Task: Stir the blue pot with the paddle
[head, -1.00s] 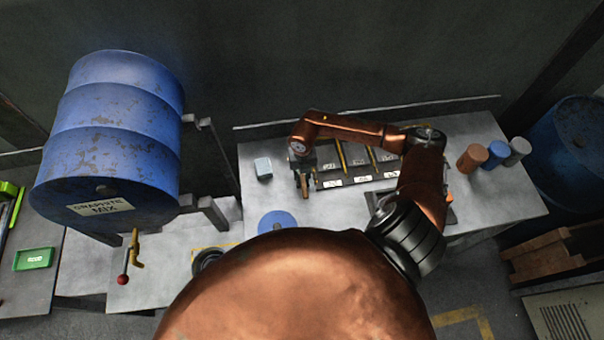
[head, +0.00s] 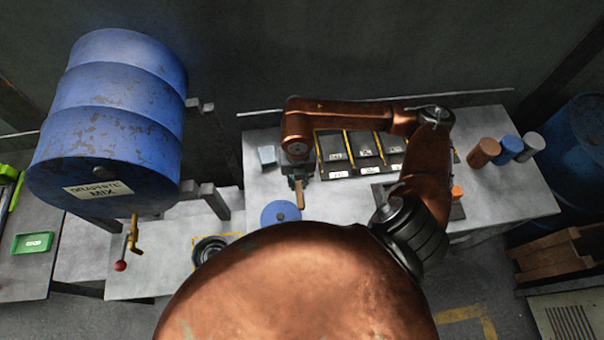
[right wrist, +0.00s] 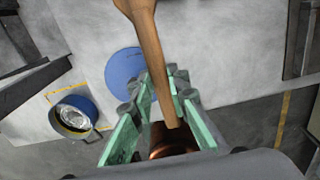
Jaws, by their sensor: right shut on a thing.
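The wooden paddle (right wrist: 150,50) is held in my right gripper (right wrist: 163,92), whose green fingers are shut on its handle. In the head view my right gripper (head: 298,178) hangs over the grey bench behind the blue lid, with the paddle (head: 299,196) showing as a short brown piece. The blue pot (right wrist: 76,113) stands open at the left in the right wrist view, with shiny contents inside. In the head view the pot (head: 208,250) is partly hidden by my body. The paddle is apart from the pot. My left gripper is not in view.
A round blue lid (head: 281,212) lies flat on the bench beside the pot. Labelled black bins (head: 362,150) stand behind my right arm. A large blue drum (head: 110,120) with a tap is at left. Several cans (head: 484,152) stand at right.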

